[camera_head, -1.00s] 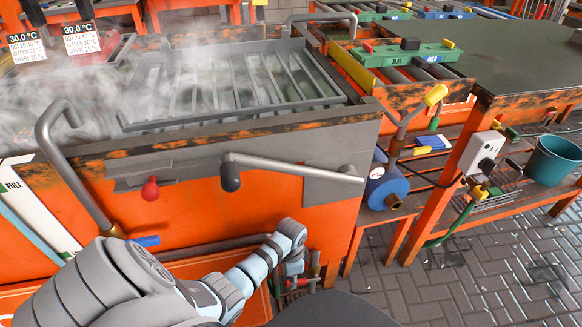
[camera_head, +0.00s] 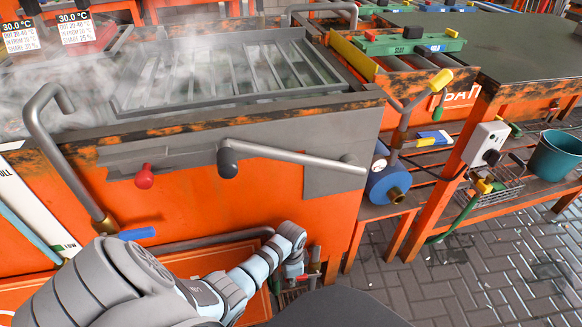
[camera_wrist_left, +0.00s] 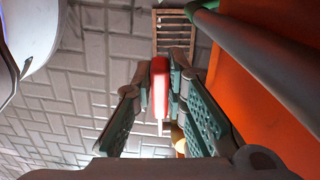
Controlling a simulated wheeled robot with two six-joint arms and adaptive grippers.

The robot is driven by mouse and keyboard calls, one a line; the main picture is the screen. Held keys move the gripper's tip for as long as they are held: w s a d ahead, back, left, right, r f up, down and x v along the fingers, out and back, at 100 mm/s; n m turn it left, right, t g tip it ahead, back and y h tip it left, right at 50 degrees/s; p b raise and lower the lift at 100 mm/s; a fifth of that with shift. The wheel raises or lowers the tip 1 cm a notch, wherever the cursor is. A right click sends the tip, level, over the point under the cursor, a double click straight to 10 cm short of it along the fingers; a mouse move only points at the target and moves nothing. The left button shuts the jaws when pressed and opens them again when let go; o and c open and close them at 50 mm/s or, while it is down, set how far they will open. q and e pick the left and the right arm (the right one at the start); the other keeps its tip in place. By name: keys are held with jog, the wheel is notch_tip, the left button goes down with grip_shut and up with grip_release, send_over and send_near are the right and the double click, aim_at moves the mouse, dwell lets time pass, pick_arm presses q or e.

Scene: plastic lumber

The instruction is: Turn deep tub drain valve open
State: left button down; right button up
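A red valve handle (camera_wrist_left: 160,86) stands between the fingers of my left gripper (camera_wrist_left: 161,92) in the left wrist view. The fingers are drawn close together with their pads along both sides of the handle, and appear shut on it. A brass-coloured part (camera_wrist_left: 178,138) shows just beyond the right finger. In the head view my left gripper (camera_head: 296,268) is small, low at the front of the orange tub (camera_head: 265,205), near its right end. The drain outlet is mostly hidden there. My right gripper is not in view.
A grey pipe (camera_wrist_left: 262,85) runs along the orange wall close to the gripper's right. A steaming rack (camera_head: 235,75) lies in the tub. A grey lever (camera_head: 290,157) crosses the tub front above my arm.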

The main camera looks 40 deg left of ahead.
pick_arm(q)
jog(key=shift+r, duration=0.1)
jog(key=shift+w+d+r+g+y+p, duration=0.2)
jog(key=shift+r+g+y+p, duration=0.1)
jog(key=shift+r+g, duration=0.1)
jog(key=shift+w+d+r+g+y+p, duration=0.1)
jog(key=shift+w+r+g+y+p, duration=0.1)
jog(key=shift+r+g+p, duration=0.15)
jog(key=shift+w+d+r+g+y+b, duration=0.1)
jog(key=shift+w+g+y+b, duration=0.1)
jog(key=shift+g+y+b, duration=0.3)
jog(key=shift+r+g+b, duration=0.45)
jog(key=shift+r, duration=0.05)
jog(key=c, duration=1.6)
grip_release()
jog(key=shift+d, duration=0.1)
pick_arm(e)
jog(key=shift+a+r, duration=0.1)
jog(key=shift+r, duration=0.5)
pick_arm(q)
jog(key=v, duration=0.7)
jog(key=shift+d+r, duration=0.15)
jog(key=shift+r, duration=0.05)
